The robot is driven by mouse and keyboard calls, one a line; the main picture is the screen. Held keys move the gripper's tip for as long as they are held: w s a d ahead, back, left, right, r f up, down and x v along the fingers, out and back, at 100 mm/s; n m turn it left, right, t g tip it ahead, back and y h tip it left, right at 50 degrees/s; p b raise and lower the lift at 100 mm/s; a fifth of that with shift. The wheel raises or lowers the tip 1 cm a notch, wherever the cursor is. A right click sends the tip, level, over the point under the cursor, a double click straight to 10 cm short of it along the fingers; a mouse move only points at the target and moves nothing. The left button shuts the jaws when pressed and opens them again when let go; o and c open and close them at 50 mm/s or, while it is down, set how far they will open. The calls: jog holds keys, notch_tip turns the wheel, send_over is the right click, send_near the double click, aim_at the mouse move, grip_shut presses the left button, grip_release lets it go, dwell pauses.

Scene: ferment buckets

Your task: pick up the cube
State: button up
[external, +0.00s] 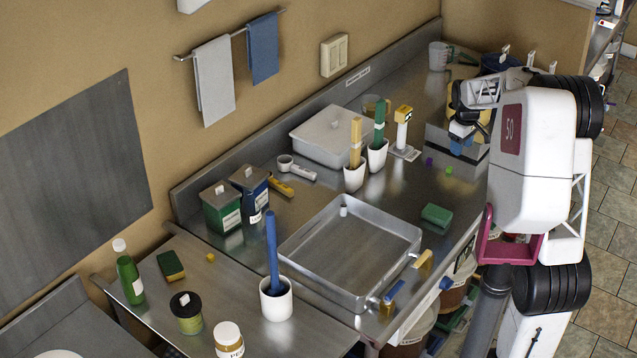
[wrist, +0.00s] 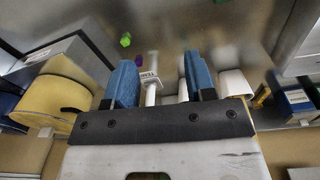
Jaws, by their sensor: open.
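Several small cubes lie on the steel counter, and I cannot tell which one the task means. A purple cube (external: 429,162) and a green cube (external: 449,170) lie close together near my gripper (external: 461,141). The wrist view shows the green cube (wrist: 125,40) and the purple cube (wrist: 123,68) ahead of the left blue finger. A small yellow cube (external: 210,257) lies far off on the front-left counter. My gripper (wrist: 160,70) is open, with nothing held between its blue fingers. It is above the counter at the back right, apart from the cubes.
A labelled white stand (external: 402,130) and white cups holding yellow (external: 354,180) and green (external: 377,158) tools stand left of the cubes. A yellow bucket (wrist: 50,103) is close beside my gripper. A green sponge (external: 436,215) and large metal tray (external: 400,233) lie nearer the front.

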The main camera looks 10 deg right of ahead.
aim_at(450, 168)
jog(key=w+d+f+n, duration=0.1)
jog(key=w+f, duration=0.2)
jog(key=w, duration=0.1)
jog(key=w+d+f+n, duration=0.1)
jog(key=w+f, duration=0.3)
jog(key=w, duration=0.1)
jog(key=w+d+f+n, duration=0.1)
jog(key=w+f, duration=0.3)
jog(key=w, duration=0.1)
jog(key=shift+w+d+f+g, duration=0.2)
jog(key=shift+d+g, duration=0.15)
jog(key=shift+g, duration=0.05)
jog(key=shift+f, duration=0.15)
jog(key=shift+f, duration=1.15)
jog(key=shift+f, duration=0.15)
jog(key=shift+w+a+f, duration=0.1)
jog(key=shift+a+f, duration=0.05)
jog(key=shift+f, duration=2.3)
jog(key=shift+c, duration=0.5)
grip_shut()
